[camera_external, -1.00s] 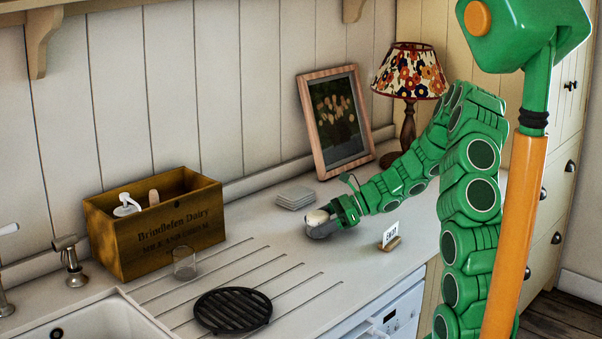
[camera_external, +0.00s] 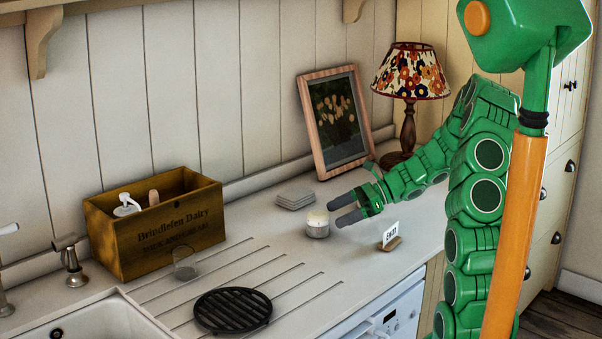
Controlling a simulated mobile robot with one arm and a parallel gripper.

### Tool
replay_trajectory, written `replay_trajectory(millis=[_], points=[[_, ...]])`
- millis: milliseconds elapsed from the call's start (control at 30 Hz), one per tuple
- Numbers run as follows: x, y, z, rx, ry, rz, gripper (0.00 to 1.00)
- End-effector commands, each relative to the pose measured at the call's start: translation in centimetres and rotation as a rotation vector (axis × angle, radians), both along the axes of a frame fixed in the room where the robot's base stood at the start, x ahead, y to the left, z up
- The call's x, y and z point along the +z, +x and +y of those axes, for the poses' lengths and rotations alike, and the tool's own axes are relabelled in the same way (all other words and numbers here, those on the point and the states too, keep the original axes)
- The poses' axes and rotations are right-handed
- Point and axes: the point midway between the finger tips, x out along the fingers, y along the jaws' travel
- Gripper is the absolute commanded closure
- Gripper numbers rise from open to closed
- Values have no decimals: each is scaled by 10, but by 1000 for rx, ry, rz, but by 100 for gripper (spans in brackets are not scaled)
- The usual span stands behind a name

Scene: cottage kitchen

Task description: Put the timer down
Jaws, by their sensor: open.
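The timer (camera_external: 317,224), a small round thing with a cream top and a silvery lower part, stands upright on the pale worktop (camera_external: 345,265). My gripper (camera_external: 338,212) is just to the right of it, with its two grey fingers spread and pointing left at the timer. The gripper is open and holds nothing. A small gap seems to show between the fingertips and the timer, though the near fingertip is close to its edge.
A small card in a wooden holder (camera_external: 391,243) stands right of the timer, near the front edge. Stacked coasters (camera_external: 296,198) lie behind. A framed picture (camera_external: 337,120) and lamp (camera_external: 409,95) stand at the back. A black trivet (camera_external: 233,311), glass (camera_external: 185,264) and wooden crate (camera_external: 155,224) are left.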

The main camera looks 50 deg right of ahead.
Motion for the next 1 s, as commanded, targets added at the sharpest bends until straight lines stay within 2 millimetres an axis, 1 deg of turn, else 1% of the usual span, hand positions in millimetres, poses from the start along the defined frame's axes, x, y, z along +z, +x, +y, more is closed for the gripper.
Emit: replay_trajectory(millis=[33,100,300,433,500,567,667,733,800,867,1000], points=[[4,-5,-8,-2,-1,-2,5],[8,-11,-16,-2,-1,-2,5],[17,-23,-33,-3,-3,-1,5],[20,-26,-37,1,-2,-2,5],[23,-28,-32,18,-11,-5,5],[27,-29,-23,48,-29,-12,5],[36,-33,5,133,-76,-32,5],[46,-39,29,211,-122,-54,5],[54,-47,53,293,-169,-75,5],[61,-54,71,362,-210,-96,5],[73,-75,111,524,-302,-140,5]])
